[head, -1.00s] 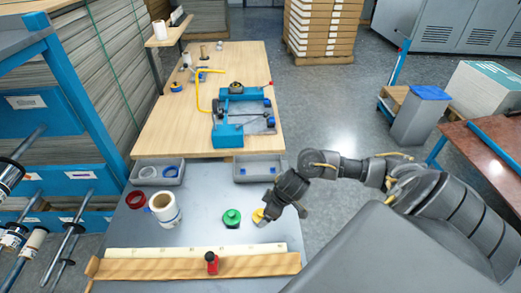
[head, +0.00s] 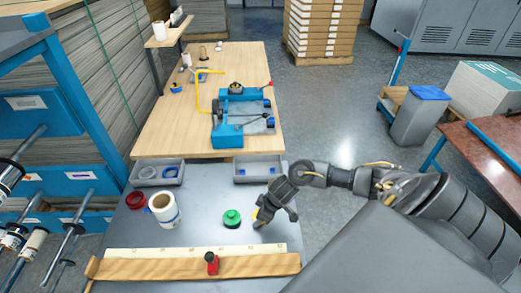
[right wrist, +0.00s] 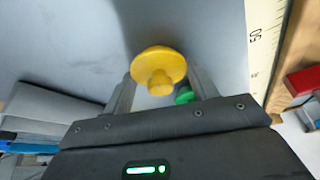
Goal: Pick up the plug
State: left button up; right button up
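A yellow plug (right wrist: 159,66) with a round flange and a narrower knob sits on the grey table in the right wrist view. In the head view only a sliver of the yellow plug (head: 255,214) shows beside my right gripper (head: 263,220), which hides the rest. My right gripper (right wrist: 162,88) is open, its two fingers on either side of the plug, with no clear grip visible. A green plug-like piece (head: 232,217) stands to the left on the table; it also shows in the right wrist view (right wrist: 184,95). My left gripper is not in view.
A ruler and wooden bar (head: 150,270) with a red-handled piece (head: 211,262) line the front. Grey bins (head: 243,181) and a blue machine (head: 226,137) lie behind.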

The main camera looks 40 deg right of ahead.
jog(key=shift+c, duration=1.1)
jog(key=shift+r, duration=0.5)
notch_tip(320, 180, up, 3)
jog(key=shift+f, duration=0.2)
jog(key=s+a+r+p, duration=0.5)
jog(key=s+a+r, duration=0.2)
jog(key=s, duration=0.5)
notch_tip(320, 180, up, 2)
jog(key=shift+a+r, duration=0.25)
jog(key=shift+w, duration=0.15)
